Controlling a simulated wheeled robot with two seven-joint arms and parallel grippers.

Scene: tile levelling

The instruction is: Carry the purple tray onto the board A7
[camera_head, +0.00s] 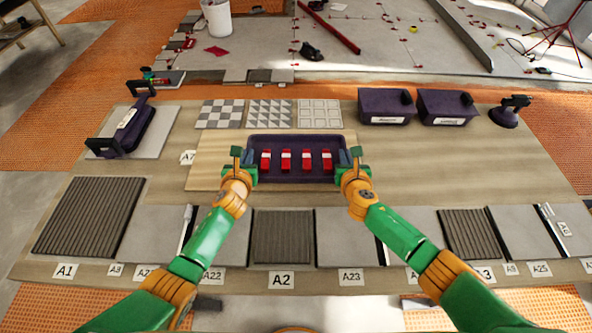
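The purple tray (295,176) is dark, with several red-and-white pieces (286,160) standing in it. It shows over the right part of the pale wooden board A7 (213,165), whose label (188,157) is at its left edge. I cannot tell whether the tray rests on the board or is just above it. My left gripper (243,157) is at the tray's left end and my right gripper (350,157) at its right end. The fingers are at the end walls, but too small to show whether they are closed on them.
Patterned tile samples (270,113) lie behind the board. Two dark bins (386,105) and a suction tool (510,110) stand at the back right. A dark two-handled tool (135,125) sits on a grey tile at left. Grey and ribbed tiles (282,237) line the front.

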